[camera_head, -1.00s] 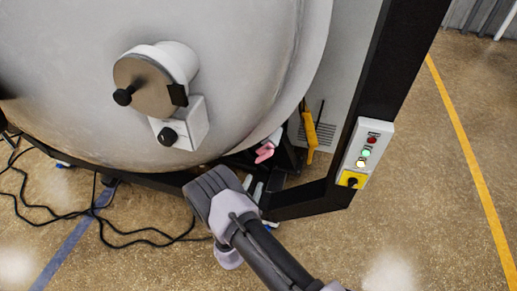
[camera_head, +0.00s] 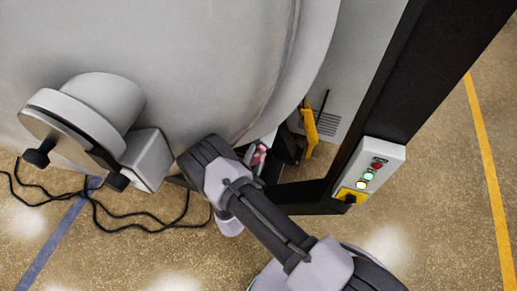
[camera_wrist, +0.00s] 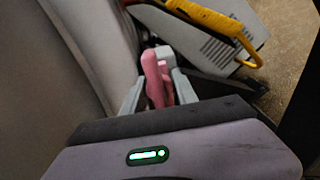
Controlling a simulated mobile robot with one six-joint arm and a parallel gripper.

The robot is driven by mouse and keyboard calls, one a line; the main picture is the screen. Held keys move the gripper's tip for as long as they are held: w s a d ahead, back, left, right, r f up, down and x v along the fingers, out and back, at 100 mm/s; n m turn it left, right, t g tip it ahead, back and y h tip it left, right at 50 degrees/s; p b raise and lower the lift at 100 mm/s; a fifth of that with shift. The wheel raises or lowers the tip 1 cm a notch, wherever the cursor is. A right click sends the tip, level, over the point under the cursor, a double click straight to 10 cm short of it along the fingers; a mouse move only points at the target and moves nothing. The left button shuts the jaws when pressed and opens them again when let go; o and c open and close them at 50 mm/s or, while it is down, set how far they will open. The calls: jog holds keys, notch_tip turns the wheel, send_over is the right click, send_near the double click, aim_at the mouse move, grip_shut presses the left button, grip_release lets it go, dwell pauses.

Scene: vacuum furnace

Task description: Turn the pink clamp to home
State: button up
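The pink clamp (camera_head: 258,155) sits low at the right edge of the big grey furnace door (camera_head: 200,60), partly hidden behind my arm. In the wrist view the pink clamp (camera_wrist: 154,78) stands upright beside a small grey block. My gripper (camera_wrist: 158,88) is open, with one grey finger on the left of the clamp and one on the right. I cannot tell whether either finger touches it.
A yellow handled part (camera_head: 309,130) hangs by a vented grey panel behind the clamp. A dark frame post (camera_head: 400,90) carries a control box (camera_head: 372,170) with lit buttons and a yellow switch. Black cables (camera_head: 140,220) lie on the floor at left.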

jog(key=shift+s, duration=0.1)
grip_shut()
jog(key=shift+m, duration=0.3)
jog(key=m, duration=0.3)
jog(key=shift+a+r+m, duration=0.1)
jog(key=shift+m, duration=0.3)
jog(key=shift+r+m+p, duration=0.15)
jog(key=shift+m+p, duration=0.9)
jog(key=shift+m, duration=5.65)
